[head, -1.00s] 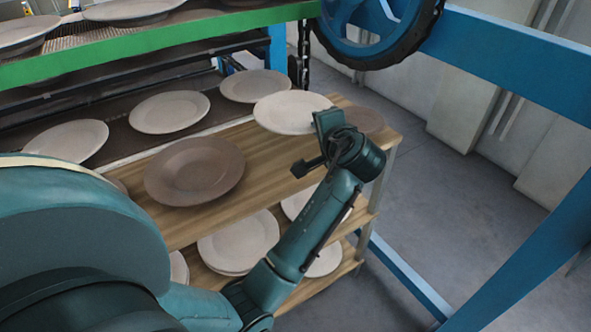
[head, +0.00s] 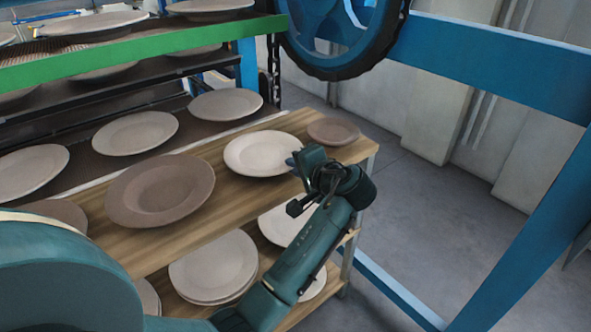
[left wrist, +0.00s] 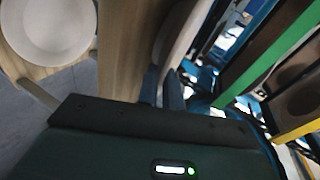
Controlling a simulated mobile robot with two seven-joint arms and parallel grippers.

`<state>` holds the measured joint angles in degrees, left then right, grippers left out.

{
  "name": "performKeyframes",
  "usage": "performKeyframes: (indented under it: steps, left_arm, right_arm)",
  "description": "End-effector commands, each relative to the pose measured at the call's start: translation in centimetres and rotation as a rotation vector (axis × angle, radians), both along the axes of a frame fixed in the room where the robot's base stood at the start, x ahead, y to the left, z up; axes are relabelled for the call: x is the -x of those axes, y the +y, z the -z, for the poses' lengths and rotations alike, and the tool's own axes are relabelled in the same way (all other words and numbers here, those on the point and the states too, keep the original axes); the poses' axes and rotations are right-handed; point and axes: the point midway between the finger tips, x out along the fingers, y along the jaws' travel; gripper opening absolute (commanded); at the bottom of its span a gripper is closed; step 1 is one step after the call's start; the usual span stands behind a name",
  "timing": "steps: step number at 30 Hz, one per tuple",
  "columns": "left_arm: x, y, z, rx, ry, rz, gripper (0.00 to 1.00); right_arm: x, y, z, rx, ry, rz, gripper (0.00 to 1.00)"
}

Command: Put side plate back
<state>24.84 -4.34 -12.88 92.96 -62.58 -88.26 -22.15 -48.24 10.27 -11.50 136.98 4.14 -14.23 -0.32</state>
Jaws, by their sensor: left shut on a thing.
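A pale side plate (head: 262,153) is at the right part of the wooden top shelf (head: 205,213) in the head view, roughly level. My left gripper (head: 298,163) is shut on its right rim. I cannot tell whether the plate touches the wood or is slightly above it. In the left wrist view the held plate shows nearly edge-on as a pale band (left wrist: 184,40), close to the shelf board (left wrist: 124,50). The fingertips are partly hidden in both views. My right gripper is not in view.
A large brown plate (head: 160,190) lies left of the held plate, a small brown plate (head: 333,130) right of it. Pale plates (head: 135,133) stand on the dark conveyor behind. Stacked plates (head: 213,266) fill the lower shelf. A blue wheel (head: 340,35) and frame stand beyond.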

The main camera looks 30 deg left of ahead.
Motion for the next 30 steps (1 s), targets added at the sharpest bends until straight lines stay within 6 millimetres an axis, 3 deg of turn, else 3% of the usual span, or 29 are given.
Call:
performKeyframes:
  steps: [11, 12, 20, 30]
  left_arm:
    - [-0.05, 0.02, 0.26, -0.004, -0.004, 0.002, 0.00]
    - [-0.03, 0.00, 0.51, -0.001, -0.001, 0.001, 0.08]
    - [-0.02, 0.00, 0.47, -0.001, -0.001, 0.001, 0.29]
    - [-0.05, 0.03, 0.11, 0.000, 0.000, 0.001, 0.29]
  right_arm:
    - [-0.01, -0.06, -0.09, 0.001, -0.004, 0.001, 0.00]
    - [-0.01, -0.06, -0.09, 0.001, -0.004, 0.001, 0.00]
    - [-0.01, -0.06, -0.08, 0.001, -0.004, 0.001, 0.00]
    - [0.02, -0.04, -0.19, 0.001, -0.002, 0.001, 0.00]
